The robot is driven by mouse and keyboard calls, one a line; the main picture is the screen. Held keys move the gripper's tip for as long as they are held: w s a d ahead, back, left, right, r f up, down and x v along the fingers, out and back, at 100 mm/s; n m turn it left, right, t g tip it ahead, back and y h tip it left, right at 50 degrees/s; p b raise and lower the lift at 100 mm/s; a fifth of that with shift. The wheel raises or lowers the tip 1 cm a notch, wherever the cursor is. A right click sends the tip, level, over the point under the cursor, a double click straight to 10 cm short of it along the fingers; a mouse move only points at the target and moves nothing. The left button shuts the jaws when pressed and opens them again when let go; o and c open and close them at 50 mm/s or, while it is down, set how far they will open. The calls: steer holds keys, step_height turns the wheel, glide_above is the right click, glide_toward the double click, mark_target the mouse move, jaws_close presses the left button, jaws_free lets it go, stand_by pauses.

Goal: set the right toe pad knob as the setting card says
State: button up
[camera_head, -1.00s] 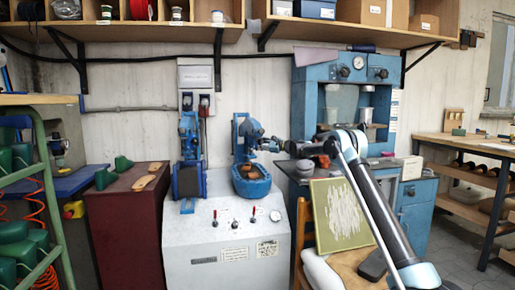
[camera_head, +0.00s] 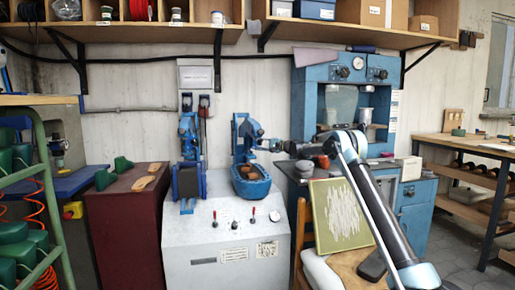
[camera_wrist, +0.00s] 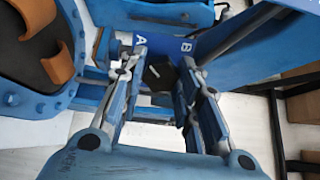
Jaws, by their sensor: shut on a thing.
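The toe pad knob (camera_wrist: 159,74) is black and faceted in the wrist view. It sits in front of a blue plate (camera_wrist: 215,38) marked with white letters A and B, A to the left and B to the right. My gripper (camera_wrist: 158,72) has its two fingers on either side of the knob and is shut on it. The knob's pointer direction is not clear. In the head view my gripper (camera_head: 272,146) reaches from the right to the right-hand blue press (camera_head: 250,182), where it hides the knob. I cannot make out a readable setting card.
The presses stand on a white cabinet (camera_head: 190,255) with levers and small labels. A blue clamp with brown pads (camera_wrist: 62,60) lies left of my gripper in the wrist view. A framed panel (camera_head: 322,235) leans on a chair at right. A dark red cabinet (camera_head: 125,230) stands left.

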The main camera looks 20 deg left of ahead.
steer(key=shift+s+a+f+n, duration=0.1)
steer(key=shift+s+f+n, duration=0.05)
steer(key=shift+n, duration=0.35)
steer(key=o, duration=1)
steer(key=shift+o, duration=0.2)
steer(key=s+d, duration=0.1)
steer(key=d, duration=1.1)
